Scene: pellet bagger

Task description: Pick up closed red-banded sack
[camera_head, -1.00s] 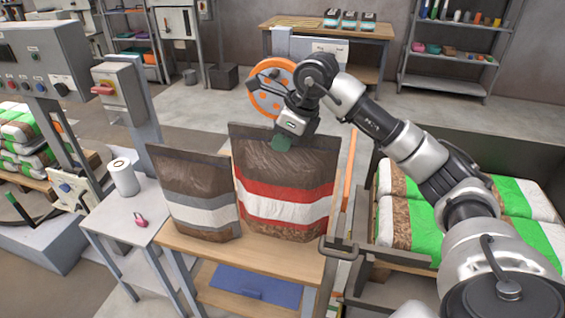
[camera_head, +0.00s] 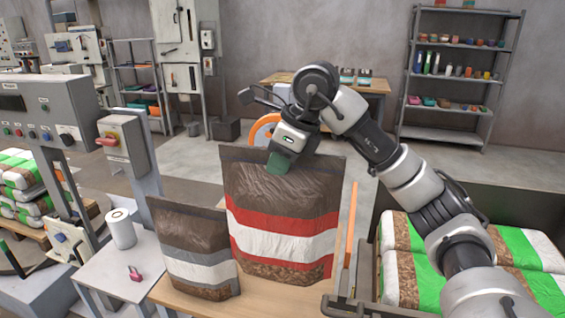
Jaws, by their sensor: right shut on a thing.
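The red-banded sack (camera_head: 283,222) is brown with red and white bands and pellets showing at its bottom. It hangs upright at the wooden table (camera_head: 257,302). My right gripper (camera_head: 280,160) is shut on its top edge, with green fingertips over the brown film. The sack's bottom looks close to the tabletop; I cannot tell whether it touches. A smaller grey-banded sack (camera_head: 197,250) stands upright just left of it, partly overlapped. My left gripper is not in view.
Green and white sacks (camera_head: 400,262) lie in a dark-walled bay at right. An orange upright bar (camera_head: 350,225) stands right of the held sack. A small grey table (camera_head: 117,272) with a white roll (camera_head: 121,229) and a pink tool (camera_head: 135,273) is at left. A control panel (camera_head: 40,115) stands beyond.

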